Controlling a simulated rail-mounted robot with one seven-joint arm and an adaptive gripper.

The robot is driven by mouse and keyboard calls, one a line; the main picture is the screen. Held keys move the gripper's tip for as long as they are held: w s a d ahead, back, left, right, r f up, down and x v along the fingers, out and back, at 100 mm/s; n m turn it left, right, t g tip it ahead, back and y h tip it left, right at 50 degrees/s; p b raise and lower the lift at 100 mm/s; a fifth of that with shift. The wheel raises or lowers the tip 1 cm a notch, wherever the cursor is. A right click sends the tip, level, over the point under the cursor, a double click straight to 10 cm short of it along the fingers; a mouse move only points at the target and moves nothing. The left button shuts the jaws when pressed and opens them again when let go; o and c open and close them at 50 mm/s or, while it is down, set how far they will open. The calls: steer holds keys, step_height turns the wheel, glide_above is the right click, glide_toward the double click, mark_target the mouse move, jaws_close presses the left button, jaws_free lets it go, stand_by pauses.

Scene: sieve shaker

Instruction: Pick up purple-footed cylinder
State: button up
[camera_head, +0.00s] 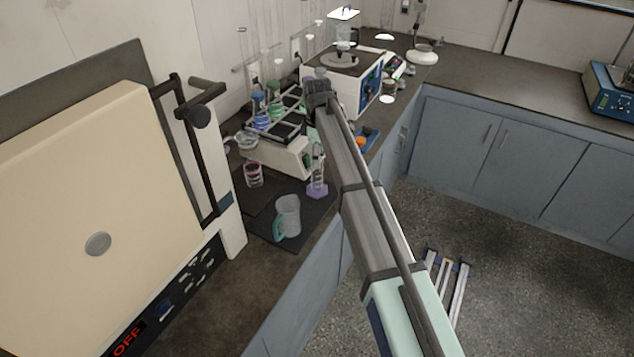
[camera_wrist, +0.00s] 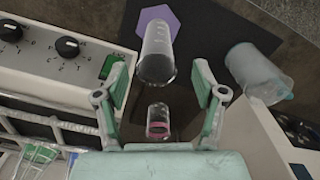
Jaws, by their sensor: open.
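The purple-footed cylinder (camera_head: 317,180) stands upright on a dark mat on the counter in the head view, partly beside my arm. In the wrist view the clear graduated cylinder (camera_wrist: 157,55) is seen from above, with its purple hexagonal foot (camera_wrist: 160,17) at the top. My gripper (camera_wrist: 163,88) is open in the wrist view, with one green finger on each side of the cylinder's near end. Nothing is held, and I cannot tell how deep the cylinder is between the fingers. In the head view the gripper is mostly hidden behind my arm.
The white shaker (camera_head: 275,153) with flasks is behind. A large cream oven (camera_head: 95,215) stands at left.

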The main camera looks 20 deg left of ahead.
mark_target(317, 176)
steer(key=shift+w+a+f+p, duration=0.1)
steer(key=shift+f+p, duration=0.5)
steer(key=shift+f, duration=0.8)
steer(key=shift+w+f+p, duration=0.1)
steer(key=shift+f+p, duration=0.45)
steer(key=shift+f, duration=0.8)
jaws_close()
